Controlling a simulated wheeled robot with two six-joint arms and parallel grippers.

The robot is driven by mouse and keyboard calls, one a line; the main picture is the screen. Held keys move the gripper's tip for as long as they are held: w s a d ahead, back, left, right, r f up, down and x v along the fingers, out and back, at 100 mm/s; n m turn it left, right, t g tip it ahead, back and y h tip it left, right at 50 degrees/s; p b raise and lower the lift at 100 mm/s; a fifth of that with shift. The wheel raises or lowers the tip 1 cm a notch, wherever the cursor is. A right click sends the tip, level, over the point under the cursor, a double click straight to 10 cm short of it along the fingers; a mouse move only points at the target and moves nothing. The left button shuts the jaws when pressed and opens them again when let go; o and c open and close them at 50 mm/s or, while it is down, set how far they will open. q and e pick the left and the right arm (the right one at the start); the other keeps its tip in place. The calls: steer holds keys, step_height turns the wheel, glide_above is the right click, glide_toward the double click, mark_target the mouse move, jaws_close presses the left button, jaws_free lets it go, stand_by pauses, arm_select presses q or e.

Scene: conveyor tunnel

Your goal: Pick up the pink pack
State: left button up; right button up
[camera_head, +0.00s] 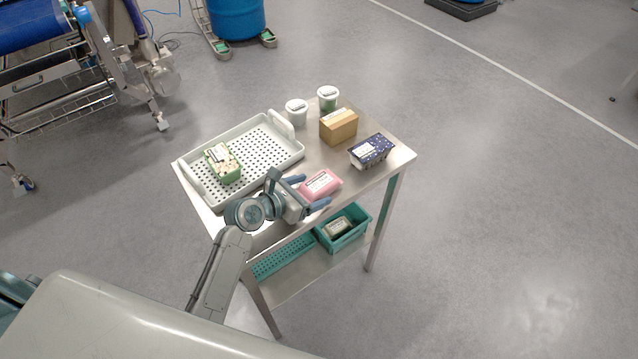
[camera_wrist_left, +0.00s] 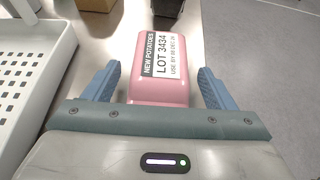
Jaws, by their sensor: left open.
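The pink pack (camera_head: 321,185) lies on the steel table near its front edge, with a white label on top. In the left wrist view the pink pack (camera_wrist_left: 158,92) sits between the two blue fingers, and its label reads "NEW POTATOES LOT 3434". My left gripper (camera_head: 309,191) is open, with one finger on each side of the pack. It also shows in the left wrist view (camera_wrist_left: 160,90), with a visible gap between each finger and the pack. My right gripper is not in view.
A white perforated tray (camera_head: 263,171) holding a green pack (camera_head: 222,163) stands left of the pink pack. A cardboard box (camera_head: 338,127), a dark blue pack (camera_head: 371,151) and two white-lidded tubs (camera_head: 297,112) stand behind. A teal crate (camera_head: 361,222) sits on the lower shelf.

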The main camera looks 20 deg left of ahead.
arm_select(q)
steer(key=shift+x, duration=0.8)
steer(key=shift+s, duration=0.1)
steer(key=c, duration=1.2)
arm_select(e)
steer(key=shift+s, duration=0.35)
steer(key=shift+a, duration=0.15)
